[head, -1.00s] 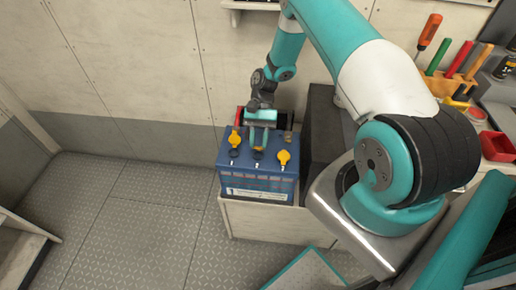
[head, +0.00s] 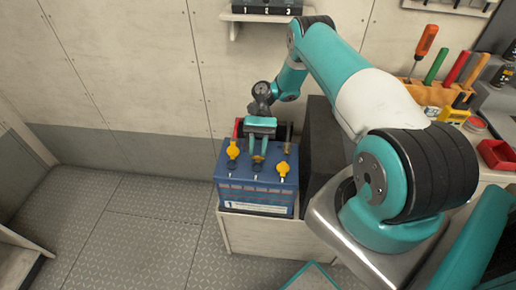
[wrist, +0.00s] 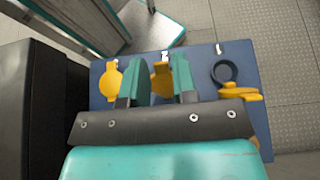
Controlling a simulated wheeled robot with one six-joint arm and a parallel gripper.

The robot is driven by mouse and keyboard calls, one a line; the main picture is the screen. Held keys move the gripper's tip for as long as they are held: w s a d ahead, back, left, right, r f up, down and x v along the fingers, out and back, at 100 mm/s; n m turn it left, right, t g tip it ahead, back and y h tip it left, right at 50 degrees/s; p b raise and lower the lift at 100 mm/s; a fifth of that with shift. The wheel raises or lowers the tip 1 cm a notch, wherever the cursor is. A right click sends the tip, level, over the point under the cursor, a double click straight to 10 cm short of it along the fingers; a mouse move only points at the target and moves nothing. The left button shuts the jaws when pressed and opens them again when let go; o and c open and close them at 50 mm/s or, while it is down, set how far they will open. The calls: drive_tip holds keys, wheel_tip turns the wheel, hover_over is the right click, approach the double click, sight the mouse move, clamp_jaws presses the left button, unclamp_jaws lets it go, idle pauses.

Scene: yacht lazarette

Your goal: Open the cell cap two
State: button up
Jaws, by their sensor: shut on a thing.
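A blue battery (head: 254,190) marked 1 sits on a pale box; it also shows in the wrist view (wrist: 205,57). It has three yellow caps along its top. My gripper (head: 258,155) is shut on the middle cap, cap two (wrist: 160,80); the fingers partly hide it, so I cannot tell how far it is lifted. The right cap (head: 283,169) looks flat and closed; it is on the left in the wrist view (wrist: 112,82). The left cap (head: 233,151) is flipped up, and its dark round opening (wrist: 224,73) shows in the wrist view.
A dark box (head: 317,150) stands close to the battery's right. Behind the battery is a wall, with a small shelf (head: 264,17) above. A bench at right holds tools and a red tray (head: 497,154). The floor (head: 120,225) at left is clear.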

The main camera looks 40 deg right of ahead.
drive_tip(key=shift+d+f, duration=0.1)
drive_tip(key=shift+f, duration=0.25)
drive_tip(key=o, duration=0.8)
drive_tip(key=shift+w, duration=0.1)
drive_tip(key=shift+c, duration=0.2)
drive_tip(key=shift+r, duration=0.1)
wheel_tip(320, 180, up, 20)
drive_tip(key=p, duration=1)
